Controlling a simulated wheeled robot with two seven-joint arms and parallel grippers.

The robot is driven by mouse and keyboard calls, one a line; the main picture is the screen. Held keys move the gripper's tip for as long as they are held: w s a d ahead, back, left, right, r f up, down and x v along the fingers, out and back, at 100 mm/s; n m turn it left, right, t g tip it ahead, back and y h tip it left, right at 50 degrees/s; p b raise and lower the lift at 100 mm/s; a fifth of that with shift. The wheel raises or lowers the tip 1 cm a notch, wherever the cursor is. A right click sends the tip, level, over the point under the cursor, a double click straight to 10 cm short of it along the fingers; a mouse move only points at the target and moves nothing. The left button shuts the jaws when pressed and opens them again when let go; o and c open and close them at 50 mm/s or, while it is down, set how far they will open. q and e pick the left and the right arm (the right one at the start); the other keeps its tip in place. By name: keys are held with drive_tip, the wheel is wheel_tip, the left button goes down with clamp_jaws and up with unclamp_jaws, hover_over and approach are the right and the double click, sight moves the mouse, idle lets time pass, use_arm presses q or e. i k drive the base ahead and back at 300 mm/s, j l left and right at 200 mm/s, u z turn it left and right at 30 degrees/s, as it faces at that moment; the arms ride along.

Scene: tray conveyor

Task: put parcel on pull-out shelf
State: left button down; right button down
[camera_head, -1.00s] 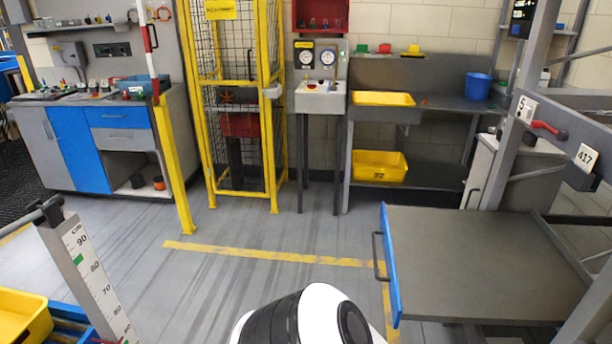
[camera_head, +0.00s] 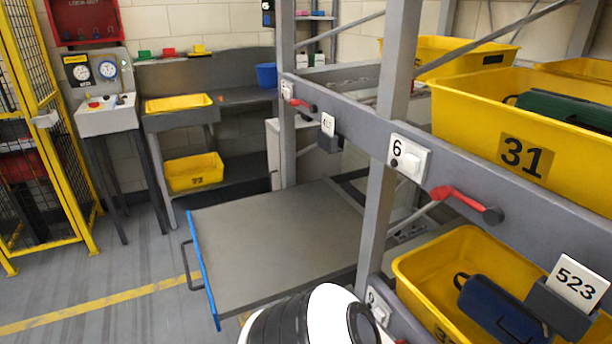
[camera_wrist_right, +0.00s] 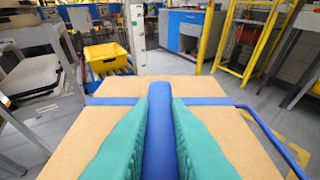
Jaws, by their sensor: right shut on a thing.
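The pull-out shelf (camera_head: 275,235) is a flat grey board with a blue front edge and a dark handle. It sticks out from the rack in the middle of the head view, and its visible top is bare. In the right wrist view, the parcel (camera_wrist_right: 75,130) is a brown cardboard box with a blue band across it and a blue bar along its middle. My right gripper (camera_wrist_right: 159,95) has teal fingers shut on that blue bar. The parcel and right gripper do not show in the head view. My left gripper is in neither view.
The grey rack post (camera_head: 385,150) stands right of the shelf. Yellow bins, one marked 31 (camera_head: 470,120) and a lower one (camera_head: 425,265), sit in the rack with dark cases. A workbench (camera_head: 235,98) stands behind. Open floor (camera_head: 100,270) lies left of the shelf.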

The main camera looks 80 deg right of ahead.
sight(272, 238)
drive_tip(key=z, duration=1.75)
